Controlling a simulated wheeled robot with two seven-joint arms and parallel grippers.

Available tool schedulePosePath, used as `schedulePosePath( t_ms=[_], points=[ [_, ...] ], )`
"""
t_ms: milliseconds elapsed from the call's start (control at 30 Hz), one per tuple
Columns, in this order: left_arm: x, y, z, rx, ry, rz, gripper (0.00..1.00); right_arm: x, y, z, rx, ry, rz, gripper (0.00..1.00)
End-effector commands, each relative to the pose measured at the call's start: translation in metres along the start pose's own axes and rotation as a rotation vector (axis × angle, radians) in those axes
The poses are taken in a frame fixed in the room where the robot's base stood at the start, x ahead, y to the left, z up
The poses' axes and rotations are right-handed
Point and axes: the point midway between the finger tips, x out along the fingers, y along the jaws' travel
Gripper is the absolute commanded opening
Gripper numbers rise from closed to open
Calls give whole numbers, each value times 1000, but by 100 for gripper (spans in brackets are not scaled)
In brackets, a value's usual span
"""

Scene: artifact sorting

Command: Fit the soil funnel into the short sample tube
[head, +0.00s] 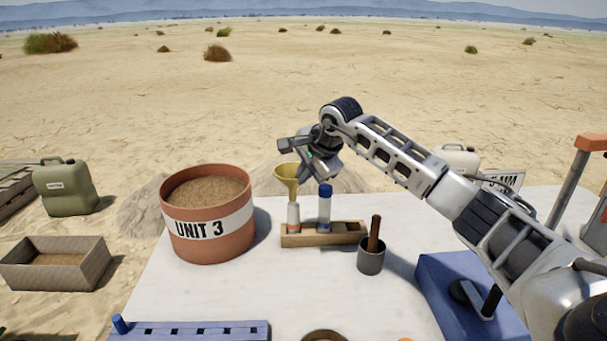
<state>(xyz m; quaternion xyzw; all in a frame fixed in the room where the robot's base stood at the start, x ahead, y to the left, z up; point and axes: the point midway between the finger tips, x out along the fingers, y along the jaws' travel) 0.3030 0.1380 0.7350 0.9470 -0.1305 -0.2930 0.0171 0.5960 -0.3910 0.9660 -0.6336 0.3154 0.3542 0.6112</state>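The yellow soil funnel (287,178) stands upright with its wide mouth up. Its narrow end meets the top of a whitish tube (294,213) with an orange band, apparently the short sample tube; how deep the spout sits is hidden. That tube stands in the left part of the wooden rack (305,238). A taller blue-capped tube (324,207) stands to its right in the rack. My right gripper (292,158) is just above and right of the funnel rim, its fingers looking spread with nothing clearly between them. My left gripper is out of view.
A large terracotta pot (207,243) of soil marked UNIT 3 stands left of the rack. A grey cup (371,258) with a brown handle stands to the right. A blue box (440,290) lies under my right arm. A blue strip rack (190,331) lies at the front.

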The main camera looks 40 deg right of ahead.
Motion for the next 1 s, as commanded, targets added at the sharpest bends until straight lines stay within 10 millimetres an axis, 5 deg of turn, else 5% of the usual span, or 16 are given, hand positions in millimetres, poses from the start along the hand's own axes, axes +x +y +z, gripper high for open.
schedulePosePath(
  t_ms=[1000],
  points=[
    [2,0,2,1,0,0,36,7,5,0,-2,1,3,0]
  ],
)
